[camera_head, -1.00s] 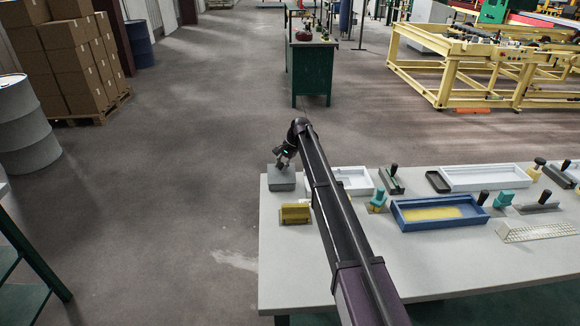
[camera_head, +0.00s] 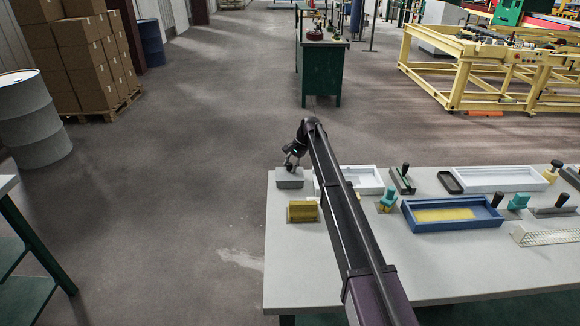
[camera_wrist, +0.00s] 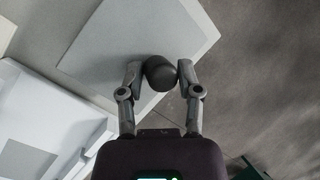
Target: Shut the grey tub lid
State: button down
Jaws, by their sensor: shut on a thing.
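The grey tub (camera_head: 290,184) stands at the far left corner of the table. Its flat grey lid (camera_wrist: 108,42) fills the upper middle of the wrist view, with a dark round knob (camera_wrist: 161,68) on it. My gripper (camera_wrist: 161,78) is shut on the knob, one finger on each side. In the head view my gripper (camera_head: 293,163) is right above the tub, pointing down. The lid looks low and about level on the tub. Whether a gap is left under its edge is too small to tell.
A white tray (camera_head: 368,188) stands close to the right of the tub, partly behind my arm. A blue tray (camera_head: 420,223) is farther right. Bare floor lies left of the table.

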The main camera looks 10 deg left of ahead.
jog(key=shift+c, duration=2.1)
grip_release()
jog(key=shift+a+f, duration=0.1)
jog(key=shift+f, duration=0.05)
jog(key=w+d+r+p, duration=0.2)
jog(key=w+r+p, duration=0.2)
jog(key=r+p, duration=0.2)
jog(key=w+d+r+p, duration=0.3)
jog(key=r+p, duration=0.4)
jog(key=shift+w, duration=0.4)
jog(key=s+d+n+h, duration=0.1)
jog(key=s+d+n, duration=0.1)
jog(key=s+d, duration=0.8)
jog(key=s+d+f+n+t+h, duration=0.1)
jog(key=s+d, duration=1)
jog(key=s, duration=1.2)
jog(key=s+d+f+n+h, duration=0.1)
jog(key=s+d+n+h, duration=0.1)
jog(key=s+d, duration=0.8)
jog(key=s, duration=0.7)
jog(key=shift+s+d+n+t, duration=0.2)
jog(key=shift+s+n+t, duration=0.1)
jog(key=shift+t, duration=0.1)
